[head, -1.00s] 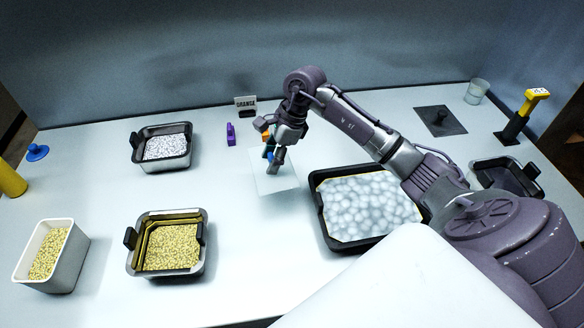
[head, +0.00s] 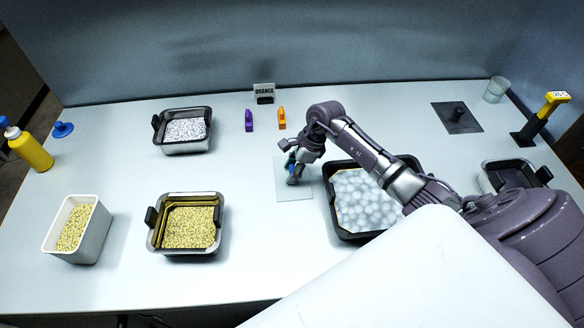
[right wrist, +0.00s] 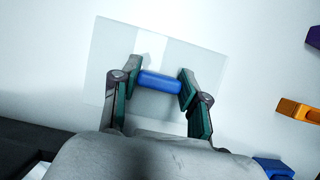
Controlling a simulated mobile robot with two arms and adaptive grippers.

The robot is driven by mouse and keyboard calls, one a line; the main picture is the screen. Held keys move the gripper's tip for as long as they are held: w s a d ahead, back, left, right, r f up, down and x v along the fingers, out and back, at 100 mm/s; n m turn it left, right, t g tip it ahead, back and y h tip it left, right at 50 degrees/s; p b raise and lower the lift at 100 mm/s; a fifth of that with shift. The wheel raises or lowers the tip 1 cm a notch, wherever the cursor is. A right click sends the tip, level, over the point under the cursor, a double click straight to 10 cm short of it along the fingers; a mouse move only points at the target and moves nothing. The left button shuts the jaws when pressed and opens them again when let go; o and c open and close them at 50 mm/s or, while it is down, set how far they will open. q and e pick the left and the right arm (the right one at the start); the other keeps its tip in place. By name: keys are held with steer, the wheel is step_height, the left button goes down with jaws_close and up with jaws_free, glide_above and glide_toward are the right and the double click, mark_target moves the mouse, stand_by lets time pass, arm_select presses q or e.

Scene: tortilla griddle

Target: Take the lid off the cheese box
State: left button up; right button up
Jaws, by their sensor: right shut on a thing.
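The lid is a clear, pale square sheet (head: 300,193) with a blue bar handle (right wrist: 160,83). My right gripper (right wrist: 159,82) is shut on the blue handle, one finger at each end. In the head view my right gripper (head: 293,176) is over the lid, between the back-left pan and the large tray. I cannot tell whether the lid touches the table. A white box (head: 93,238) at the front left stands open with yellow bits in it; it looks like the cheese box, and no lid is on it. My left gripper is not in view.
A steel pan (head: 159,247) with yellow bits stands at the front; a dark pan (head: 182,147) with white bits stands behind it. A large black tray (head: 337,220) lies under my right arm. Purple (head: 249,121) and orange (head: 282,118) pieces stand at the back. The front middle is clear.

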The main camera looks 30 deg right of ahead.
steer(key=shift+f, duration=0.1)
steer(key=o, duration=1.3)
steer(key=shift+c, duration=0.2)
steer(key=shift+r, duration=0.3)
steer(key=shift+d+r, duration=0.25)
steer(key=b+v, duration=0.3)
steer(key=v, duration=0.8)
